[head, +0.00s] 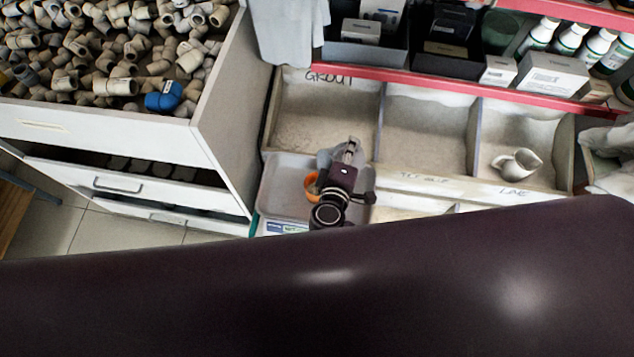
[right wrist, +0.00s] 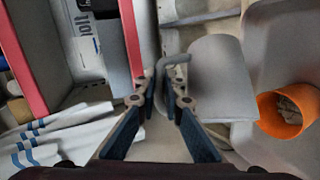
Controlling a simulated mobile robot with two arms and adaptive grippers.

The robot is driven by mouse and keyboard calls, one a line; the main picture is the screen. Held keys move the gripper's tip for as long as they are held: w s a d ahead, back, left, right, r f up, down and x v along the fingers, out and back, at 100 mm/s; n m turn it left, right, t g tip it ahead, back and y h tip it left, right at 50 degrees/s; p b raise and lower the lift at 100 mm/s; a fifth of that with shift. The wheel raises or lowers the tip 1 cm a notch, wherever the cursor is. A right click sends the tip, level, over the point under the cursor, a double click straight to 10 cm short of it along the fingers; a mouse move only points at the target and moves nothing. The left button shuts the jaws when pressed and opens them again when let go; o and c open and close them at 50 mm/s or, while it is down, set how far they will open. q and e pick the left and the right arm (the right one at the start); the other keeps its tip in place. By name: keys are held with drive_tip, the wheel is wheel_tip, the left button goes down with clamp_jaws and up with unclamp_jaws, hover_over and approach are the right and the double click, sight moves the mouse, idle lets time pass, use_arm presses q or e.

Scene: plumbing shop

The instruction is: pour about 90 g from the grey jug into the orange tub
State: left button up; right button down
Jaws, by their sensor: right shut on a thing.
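My right gripper (head: 347,150) is shut on the handle of the grey jug (head: 326,158). In the right wrist view, the fingertips (right wrist: 168,88) close on the handle, and the smooth jug body (right wrist: 222,78) is just right of them. The jug's mouth is not clear, so I cannot tell how far it is tilted. The orange tub (head: 311,187) is partly hidden behind my gripper in the head view. My left gripper is not in view.
The tub is on a grey tray (head: 276,190) in front of the bin marked GROUT (head: 300,120). A cream jug (head: 517,163) sits in the right bin. A cabinet of pipe fittings (head: 220,150) stands left. My dark arm covers the foreground.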

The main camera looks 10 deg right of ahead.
drive_tip(key=shift+s+a+r+n+t+h+b, duration=0.2)
drive_tip(key=shift+a+r+n+b, duration=0.05)
drive_tip(key=shift+a+b, duration=0.3)
drive_tip(key=shift+s+a+r+n+t+h+b, duration=0.15)
drive_tip(key=shift+a+r+n+t+h+b, duration=0.05)
drive_tip(key=shift+a+b, duration=0.3)
drive_tip(key=shift+s+a+r+n+t+h+b, duration=0.2)
drive_tip(key=shift+a+r+n+b, duration=0.05)
drive_tip(key=shift+a+b, duration=0.3)
idle(1.9)
drive_tip(key=shift+s+a+r+n+t+h+b, duration=0.15)
drive_tip(key=shift+s+a+n+t+h+b, duration=0.1)
drive_tip(key=shift+a+b, duration=0.4)
drive_tip(key=shift+s+a+r+n+t+h+b, duration=0.15)
drive_tip(key=shift+a+n+t+b, duration=0.25)
drive_tip(key=shift+b, duration=0.3)
drive_tip(key=shift+s+a+r+n+t+h+b, duration=0.15)
drive_tip(key=shift+s+a+h+b, duration=0.05)
drive_tip(key=shift+a+b, duration=0.45)
idle(1.7)
